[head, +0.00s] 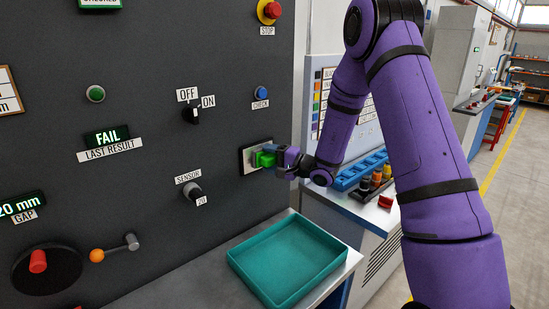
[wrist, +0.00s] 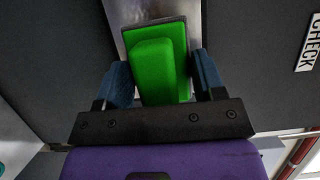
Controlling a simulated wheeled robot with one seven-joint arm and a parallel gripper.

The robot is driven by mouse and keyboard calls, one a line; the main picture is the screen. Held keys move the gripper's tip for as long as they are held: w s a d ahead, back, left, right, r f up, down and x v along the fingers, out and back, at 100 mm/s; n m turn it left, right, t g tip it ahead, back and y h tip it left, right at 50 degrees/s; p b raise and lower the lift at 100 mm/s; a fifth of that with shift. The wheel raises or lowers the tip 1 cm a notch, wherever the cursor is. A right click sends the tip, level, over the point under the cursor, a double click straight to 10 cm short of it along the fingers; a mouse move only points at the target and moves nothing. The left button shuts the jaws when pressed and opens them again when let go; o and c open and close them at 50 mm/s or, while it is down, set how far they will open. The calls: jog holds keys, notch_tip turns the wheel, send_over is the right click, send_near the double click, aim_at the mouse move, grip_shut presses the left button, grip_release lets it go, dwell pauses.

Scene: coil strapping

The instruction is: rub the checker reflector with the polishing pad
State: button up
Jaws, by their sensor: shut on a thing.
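The polishing pad (head: 264,159) is a bright green block with a dark grey layer on its far side. My gripper (head: 283,159) is shut on it, with one blue finger on each side. In the wrist view the green pad (wrist: 160,62) sits between the fingers of my gripper (wrist: 162,80). The checker reflector (head: 246,161) is a pale plate with a dark rim on the grey panel, partly hidden behind the pad. In the wrist view a strip of the silvery reflector (wrist: 128,10) shows beyond the pad. The pad is at the plate; I cannot tell whether they touch.
A blue button (head: 261,93) marked CHECK is above the reflector. A sensor knob (head: 192,191) and an OFF/ON switch (head: 191,114) are to its left. The FAIL display (head: 107,137) is lit. An empty teal tray (head: 286,262) lies on the ledge below.

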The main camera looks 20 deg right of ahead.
jog(key=shift+s+a, duration=0.3)
jog(key=shift+a, duration=0.8)
jog(key=shift+s+a, duration=0.35)
jog(key=shift+a, duration=0.7)
jog(key=shift+s+a, duration=0.3)
jog(key=shift+a, duration=0.8)
jog(key=shift+s, duration=0.1)
jog(key=shift+s+d, duration=0.3)
jog(key=shift+s, duration=0.6)
jog(key=shift+s+d, duration=0.35)
jog(key=shift+s, duration=0.6)
jog(key=shift+s+d, duration=0.3)
jog(key=shift+s, duration=0.6)
jog(key=shift+s, duration=0.1)
jog(key=s, duration=0.1)
jog(key=s+d, duration=0.1)
jog(key=shift+s, duration=0.35)
jog(key=shift+w, duration=0.15)
send_near(243, 162)
jog(key=shift+s+a+x, duration=0.1)
jog(key=shift+a+x, duration=0.05)
jog(key=shift+x, duration=0.95)
jog(key=shift+s+a+x, duration=0.1)
jog(key=shift+x, duration=1.05)
